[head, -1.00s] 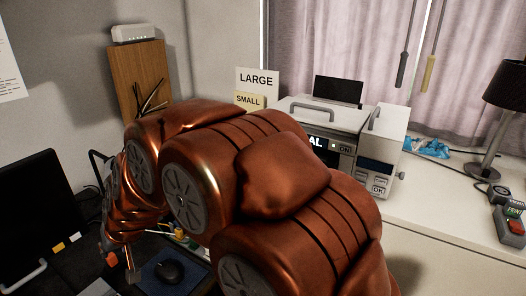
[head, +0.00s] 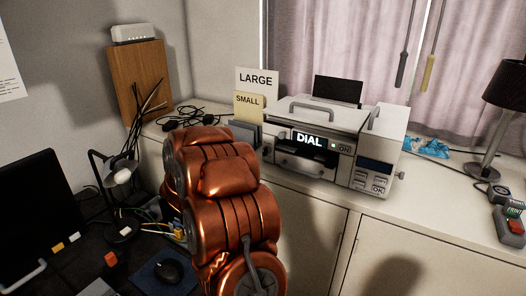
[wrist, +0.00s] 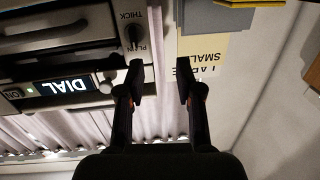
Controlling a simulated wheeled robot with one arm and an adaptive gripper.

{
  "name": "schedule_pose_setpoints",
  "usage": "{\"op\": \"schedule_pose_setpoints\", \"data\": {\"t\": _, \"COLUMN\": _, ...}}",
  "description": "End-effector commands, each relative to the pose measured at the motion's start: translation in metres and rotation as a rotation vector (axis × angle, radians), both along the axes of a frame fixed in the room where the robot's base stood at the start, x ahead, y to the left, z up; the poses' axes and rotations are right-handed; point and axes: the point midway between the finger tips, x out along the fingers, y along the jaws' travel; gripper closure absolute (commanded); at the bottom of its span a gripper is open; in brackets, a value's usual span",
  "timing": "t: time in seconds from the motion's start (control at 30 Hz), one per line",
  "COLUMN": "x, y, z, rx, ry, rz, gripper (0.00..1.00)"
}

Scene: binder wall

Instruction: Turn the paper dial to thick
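The paper dial (wrist: 134,37) is a small dark round knob on the machine's front panel, with the words THICK and PLAIN beside it in the wrist view, which is upside down. I cannot tell which word its mark points to. The machine (head: 322,115) is a pale box on the counter, with a lit display (head: 309,140) reading DIAL. My gripper (wrist: 160,82) is open and empty. Its left finger in the wrist view is near the dial but apart from it in the picture. In the head view my arm hides the gripper.
LARGE (head: 256,78) and SMALL (head: 248,100) cards stand left of the machine, by grey upright pieces (head: 243,132). A desk lamp (head: 121,178), mouse (head: 170,270) and monitor (head: 35,215) are on the left desk. The counter (head: 440,190) right of the machine is partly clear.

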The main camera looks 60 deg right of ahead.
Motion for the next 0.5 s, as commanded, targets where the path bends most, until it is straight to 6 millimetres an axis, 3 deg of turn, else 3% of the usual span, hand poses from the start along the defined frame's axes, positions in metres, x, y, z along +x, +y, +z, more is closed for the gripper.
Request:
{"op": "schedule_pose_setpoints", "data": {"t": 0.1, "x": -0.021, "y": -0.013, "z": 0.0, "rx": -0.047, "ry": 0.02, "rz": -0.075, "gripper": 0.65}}
{"op": "schedule_pose_setpoints", "data": {"t": 0.2, "x": -0.028, "y": -0.018, "z": 0.001, "rx": -0.062, "ry": 0.03, "rz": -0.101, "gripper": 0.65}}
{"op": "schedule_pose_setpoints", "data": {"t": 0.5, "x": -0.028, "y": -0.051, "z": 0.003, "rx": -0.066, "ry": 0.031, "rz": -0.106, "gripper": 0.65}}
